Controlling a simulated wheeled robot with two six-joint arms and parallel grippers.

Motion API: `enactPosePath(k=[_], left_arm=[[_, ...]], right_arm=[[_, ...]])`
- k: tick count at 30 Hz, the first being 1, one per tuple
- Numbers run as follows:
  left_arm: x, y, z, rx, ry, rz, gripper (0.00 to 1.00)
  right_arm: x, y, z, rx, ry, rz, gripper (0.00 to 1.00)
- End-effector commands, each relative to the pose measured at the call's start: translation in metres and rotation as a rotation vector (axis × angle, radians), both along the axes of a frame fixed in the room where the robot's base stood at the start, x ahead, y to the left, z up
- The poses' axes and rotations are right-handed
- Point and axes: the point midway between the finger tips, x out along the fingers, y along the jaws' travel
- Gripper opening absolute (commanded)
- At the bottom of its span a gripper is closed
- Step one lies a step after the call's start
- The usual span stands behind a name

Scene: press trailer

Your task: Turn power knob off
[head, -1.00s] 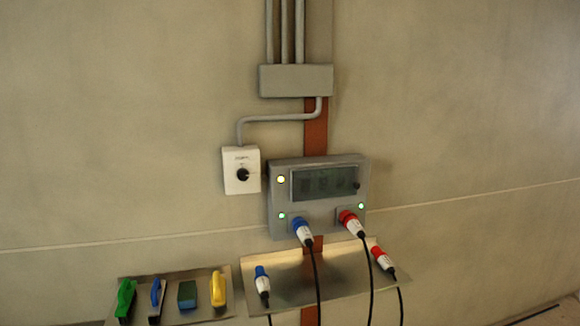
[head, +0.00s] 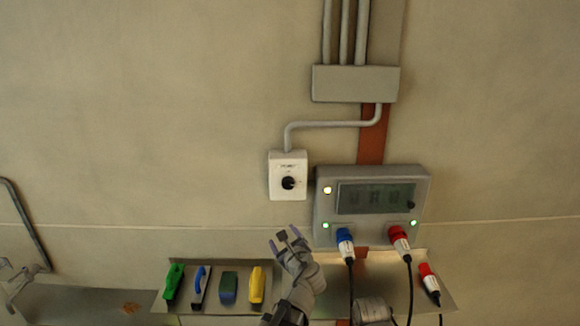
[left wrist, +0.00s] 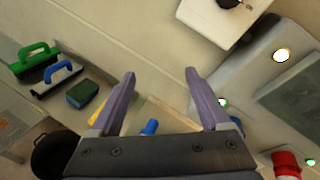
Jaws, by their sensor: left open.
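The power knob (head: 288,183) is a small black dial on a white box (head: 287,163) on the wall, at the end of a grey conduit. Its setting is too small to read. In the left wrist view the white box (left wrist: 213,20) is at the upper right, with the black knob (left wrist: 229,2) cut by the top edge. My left gripper (head: 287,233) is open and empty, below the box and apart from it. Its two purple fingers (left wrist: 160,73) show spread in the left wrist view. My right gripper is not in view.
Right of the knob box is a grey panel (head: 324,210) with lit lamps, a blue plug (head: 344,240) and a red plug (head: 399,238). Below is a metal shelf (head: 212,304) with green, blue and yellow tools. The wall left of the box is clear.

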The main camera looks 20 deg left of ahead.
Motion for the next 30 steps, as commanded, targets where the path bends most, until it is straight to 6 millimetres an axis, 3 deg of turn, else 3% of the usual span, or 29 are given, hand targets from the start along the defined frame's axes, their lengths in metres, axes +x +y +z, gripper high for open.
enactPosePath(k=[1,3,8,12,20,30], left_arm=[[0.012,0.001,0.037,0.152,0.013,-0.064,0.80],[0.024,-0.001,0.063,0.355,0.039,-0.145,0.80],[0.039,-0.009,0.095,0.658,0.084,-0.252,0.80],[0.043,-0.012,0.101,0.753,0.100,-0.284,0.80],[0.049,-0.011,0.101,0.758,0.101,-0.284,0.80],[0.093,0.005,0.101,0.755,0.101,-0.282,0.80]], right_arm=[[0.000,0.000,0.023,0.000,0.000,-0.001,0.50],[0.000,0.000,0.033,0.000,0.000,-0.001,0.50],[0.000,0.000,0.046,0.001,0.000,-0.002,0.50],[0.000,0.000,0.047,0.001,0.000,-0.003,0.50],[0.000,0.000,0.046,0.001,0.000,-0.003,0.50],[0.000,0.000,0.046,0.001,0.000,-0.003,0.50]])
